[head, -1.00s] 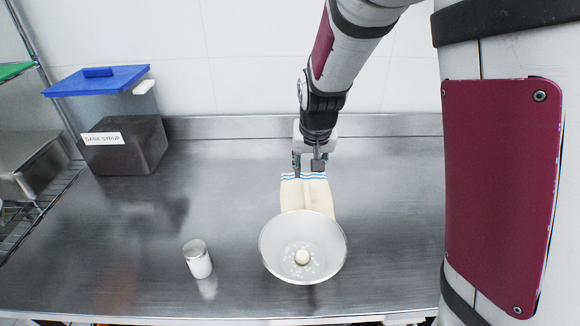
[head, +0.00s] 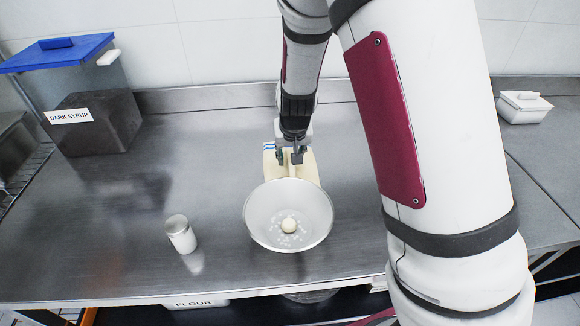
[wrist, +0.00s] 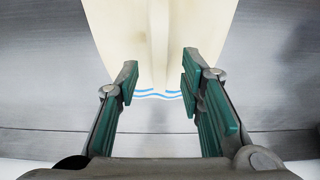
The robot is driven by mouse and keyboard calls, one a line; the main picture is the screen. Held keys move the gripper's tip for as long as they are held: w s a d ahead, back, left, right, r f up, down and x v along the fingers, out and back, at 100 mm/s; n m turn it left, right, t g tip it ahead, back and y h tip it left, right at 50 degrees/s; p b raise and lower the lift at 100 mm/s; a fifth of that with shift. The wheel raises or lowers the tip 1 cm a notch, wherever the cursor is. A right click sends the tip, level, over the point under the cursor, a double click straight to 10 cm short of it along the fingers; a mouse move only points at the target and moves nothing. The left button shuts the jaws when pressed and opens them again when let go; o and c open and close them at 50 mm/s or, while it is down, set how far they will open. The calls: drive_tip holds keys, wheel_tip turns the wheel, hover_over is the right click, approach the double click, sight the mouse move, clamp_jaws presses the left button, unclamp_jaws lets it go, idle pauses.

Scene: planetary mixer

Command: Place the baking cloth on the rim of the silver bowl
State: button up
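The baking cloth (head: 308,168) is cream with blue stripes at its far end. It lies on the steel counter behind the silver bowl (head: 253,222), and its near end meets or passes behind the bowl's rim; I cannot tell which. The bowl holds a pale round lump and small white bits. My gripper (head: 289,158) is over the cloth, pointing down. In the wrist view my gripper (wrist: 160,68) is open, its green-padded fingers apart on either side of a raised fold in the cloth (wrist: 200,25). I see no finger pressed on the fold.
A small white container (head: 524,108) is at the back right. The counter's left middle is clear.

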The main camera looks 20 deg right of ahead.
drive_tip(key=shift+x, duration=1.25)
drive_tip(key=shift+f, duration=0.25)
clamp_jaws()
